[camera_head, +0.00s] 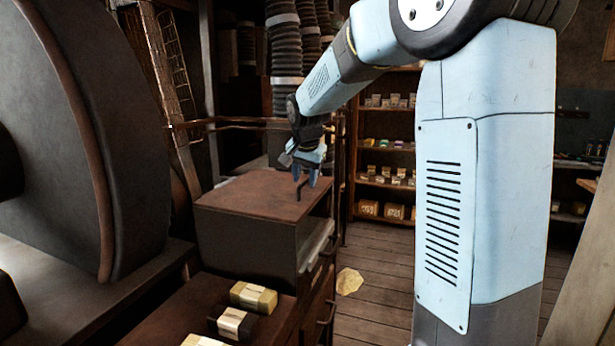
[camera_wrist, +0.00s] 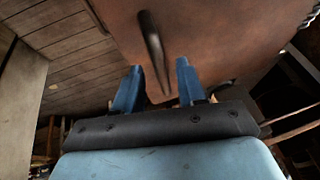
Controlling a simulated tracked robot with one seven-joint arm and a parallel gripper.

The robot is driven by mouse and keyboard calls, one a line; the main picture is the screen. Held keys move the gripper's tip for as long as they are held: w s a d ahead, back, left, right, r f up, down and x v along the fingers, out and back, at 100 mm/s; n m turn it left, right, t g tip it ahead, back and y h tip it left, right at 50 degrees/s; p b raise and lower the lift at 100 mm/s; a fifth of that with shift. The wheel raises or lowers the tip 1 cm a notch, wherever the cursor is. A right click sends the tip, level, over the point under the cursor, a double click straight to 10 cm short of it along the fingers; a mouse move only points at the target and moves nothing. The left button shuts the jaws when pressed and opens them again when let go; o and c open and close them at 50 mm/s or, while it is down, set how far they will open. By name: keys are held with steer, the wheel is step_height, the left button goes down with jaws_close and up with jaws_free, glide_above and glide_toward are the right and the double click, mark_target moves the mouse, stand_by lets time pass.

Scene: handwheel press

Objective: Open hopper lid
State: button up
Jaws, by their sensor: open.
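The hopper lid (camera_head: 250,197) is a flat reddish-brown plate lying level on top of a dark box; it looks shut. A dark curved handle (camera_head: 299,190) stands up from it near its right side. In the wrist view the lid (camera_wrist: 215,40) fills the upper middle, and the handle (camera_wrist: 152,48) stands out from it. My gripper (camera_head: 307,177) is just above the handle. In the wrist view its blue fingers (camera_wrist: 158,78) are apart, and the handle's end lies in line with the gap between them. I cannot tell whether a finger touches it.
A big dark wheel (camera_head: 125,150) stands at the left. Yellowish packets (camera_head: 253,297) lie on a lower brown surface in front of the hopper box. A rail (camera_head: 235,122) runs behind it. Wooden floor (camera_head: 375,265) is open to the right, before shelves (camera_head: 390,155) with small boxes.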

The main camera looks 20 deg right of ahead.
jaws_close()
stand_by(0.4)
